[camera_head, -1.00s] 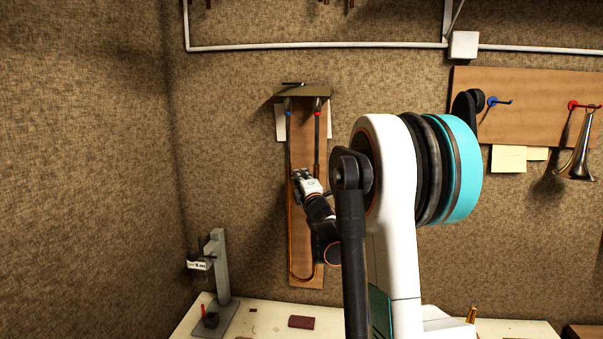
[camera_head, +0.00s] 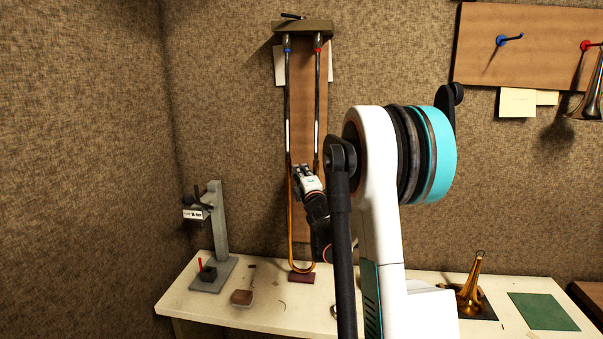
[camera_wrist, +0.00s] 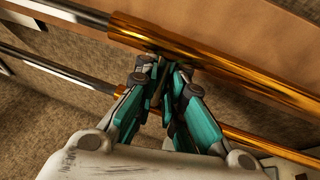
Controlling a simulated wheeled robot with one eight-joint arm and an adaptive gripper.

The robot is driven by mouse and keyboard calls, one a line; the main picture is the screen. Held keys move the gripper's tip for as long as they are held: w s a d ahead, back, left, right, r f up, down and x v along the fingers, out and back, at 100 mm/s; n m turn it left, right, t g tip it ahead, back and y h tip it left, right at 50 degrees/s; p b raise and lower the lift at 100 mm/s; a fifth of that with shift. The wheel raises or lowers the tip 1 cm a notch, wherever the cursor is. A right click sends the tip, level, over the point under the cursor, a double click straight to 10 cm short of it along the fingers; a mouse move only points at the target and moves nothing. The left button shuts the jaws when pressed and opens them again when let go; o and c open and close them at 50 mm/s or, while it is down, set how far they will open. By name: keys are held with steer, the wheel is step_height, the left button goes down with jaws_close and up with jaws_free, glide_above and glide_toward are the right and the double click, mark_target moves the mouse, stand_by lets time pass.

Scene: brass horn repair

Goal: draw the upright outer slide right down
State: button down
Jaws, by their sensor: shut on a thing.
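The brass outer slide (camera_head: 291,225) hangs upright, its bow at the bottom below the backing board's lower edge. Long grey inner tubes (camera_head: 287,90) show above it, with pale lower sections, up to the holder (camera_head: 303,28) on the wall. My gripper (camera_head: 303,169) is at the top of the outer slide, between its two legs. In the wrist view, the fingers (camera_wrist: 161,62) are shut between the gold legs (camera_wrist: 225,68), near the upper sleeve's end; they hide what they hold, seemingly a cross-brace. My arm hides part of the right leg.
A dark red pad (camera_head: 301,278) lies on the bench (camera_head: 180,297) under the bow; I cannot tell if they touch. A grey stand (camera_head: 218,235) is to the left. A brass bell (camera_head: 471,285) and green mat (camera_head: 543,311) lie to the right.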

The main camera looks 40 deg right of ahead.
steer(key=shift+s+f, duration=0.15)
steer(key=shift+f, duration=0.15)
steer(key=c, duration=2.1)
jaws_free()
steer(key=o, duration=0.4)
steer(key=v, duration=1.2)
steer(key=shift+a+r, duration=0.1)
